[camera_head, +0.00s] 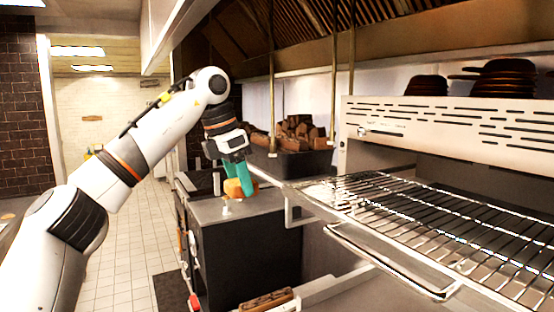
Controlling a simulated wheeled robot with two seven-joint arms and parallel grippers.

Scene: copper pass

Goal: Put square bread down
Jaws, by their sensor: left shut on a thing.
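My left gripper (239,178), with teal fingers, points down over a grey-topped dark counter unit. It is shut on the square bread (234,188), an orange-brown piece partly hidden behind the fingers. The bread shows just above or at the counter top (262,203); I cannot tell whether it touches. My right gripper is not in view.
A wire grill rack (440,235) with a front handle fills the right side. A dark bin of brown chunks (297,160) stands behind the counter. Dark pans (500,80) sit on a perforated shelf. Tiled floor (130,240) is clear at the left.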

